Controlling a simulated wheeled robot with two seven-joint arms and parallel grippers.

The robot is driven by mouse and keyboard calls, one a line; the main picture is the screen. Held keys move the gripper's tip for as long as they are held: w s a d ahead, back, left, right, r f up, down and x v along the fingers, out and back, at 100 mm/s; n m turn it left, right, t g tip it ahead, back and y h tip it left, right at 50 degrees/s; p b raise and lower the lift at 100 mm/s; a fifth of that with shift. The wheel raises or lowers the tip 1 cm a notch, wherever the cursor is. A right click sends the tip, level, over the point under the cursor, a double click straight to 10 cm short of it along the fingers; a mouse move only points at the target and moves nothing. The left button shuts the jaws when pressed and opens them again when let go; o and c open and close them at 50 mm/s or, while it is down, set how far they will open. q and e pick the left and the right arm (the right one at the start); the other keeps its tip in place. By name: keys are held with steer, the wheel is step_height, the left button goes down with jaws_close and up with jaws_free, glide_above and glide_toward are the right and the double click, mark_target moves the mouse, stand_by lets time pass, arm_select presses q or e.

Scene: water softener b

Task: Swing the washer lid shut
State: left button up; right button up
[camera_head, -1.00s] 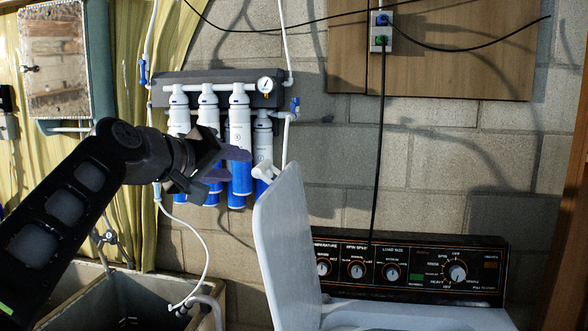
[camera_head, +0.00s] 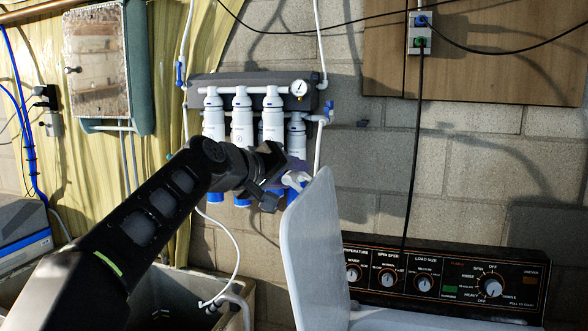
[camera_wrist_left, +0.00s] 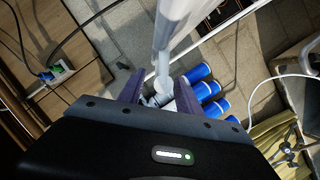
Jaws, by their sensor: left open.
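The washer lid (camera_head: 318,255) is a white panel standing raised, nearly upright, at the left of the washer (camera_head: 430,318). My left gripper (camera_head: 290,178) is at that upper edge, coming from the left. In the left wrist view the lid (camera_wrist_left: 176,35) appears edge-on, running up from between the two dark fingers of the open gripper (camera_wrist_left: 159,90). I cannot tell whether a finger touches the lid. My right gripper is not in view.
The black control panel (camera_head: 445,272) stands behind the washer. White and blue filter canisters (camera_head: 241,125) hang on the block wall behind the gripper, with a white hose (camera_head: 238,255) below. A utility sink (camera_head: 175,290) is at the lower left.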

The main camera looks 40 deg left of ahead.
arm_select(q)
steer(key=shift+w+a+f, duration=0.1)
steer(key=shift+w+f, duration=0.1)
steer(key=shift+w, duration=0.5)
jaws_close()
stand_by(1.0)
